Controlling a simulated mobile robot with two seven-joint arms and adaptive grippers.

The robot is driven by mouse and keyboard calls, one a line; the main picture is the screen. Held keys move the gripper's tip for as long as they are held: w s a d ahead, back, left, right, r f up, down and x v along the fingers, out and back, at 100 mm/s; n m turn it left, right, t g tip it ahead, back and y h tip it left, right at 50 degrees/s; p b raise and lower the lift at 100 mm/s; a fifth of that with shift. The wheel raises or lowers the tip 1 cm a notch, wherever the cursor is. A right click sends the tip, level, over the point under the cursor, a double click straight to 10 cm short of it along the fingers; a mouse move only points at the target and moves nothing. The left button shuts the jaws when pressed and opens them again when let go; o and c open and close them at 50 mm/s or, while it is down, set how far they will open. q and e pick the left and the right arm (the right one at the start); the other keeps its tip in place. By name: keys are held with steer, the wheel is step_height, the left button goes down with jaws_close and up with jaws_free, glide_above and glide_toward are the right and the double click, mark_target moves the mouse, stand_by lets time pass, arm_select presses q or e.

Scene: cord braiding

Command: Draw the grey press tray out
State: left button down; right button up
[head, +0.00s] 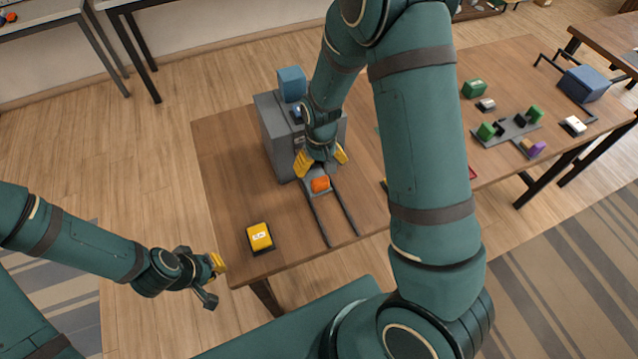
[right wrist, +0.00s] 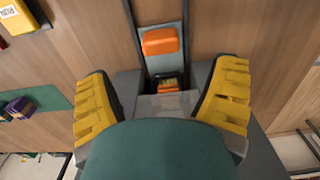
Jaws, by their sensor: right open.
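The grey press (head: 273,142) stands on the wooden table with a blue block (head: 292,84) on top. The orange handle (head: 320,184) sits on the grey tray (head: 316,195), at the press's front between two dark rails (head: 346,212). In the right wrist view, the orange handle (right wrist: 160,41) is ahead of my fingers and an orange item (right wrist: 167,85) shows in a dark opening. My right gripper (head: 321,161) is open just above and behind the handle, its yellow fingers apart and empty. My left gripper (head: 213,281) is open and empty, off the table's front left.
A yellow box (head: 260,237) on a dark base lies left of the rails. A grey board (head: 507,130) with coloured blocks and a blue bin (head: 584,84) are at the right. My right arm hides part of the table's middle.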

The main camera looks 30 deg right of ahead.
mark_target(320, 179)
step_height(320, 179, down, 9)
steer(key=shift+f+b, duration=0.15)
steer(key=shift+b, duration=0.3)
steer(key=shift+w, duration=0.1)
steer(key=c, duration=1.3)
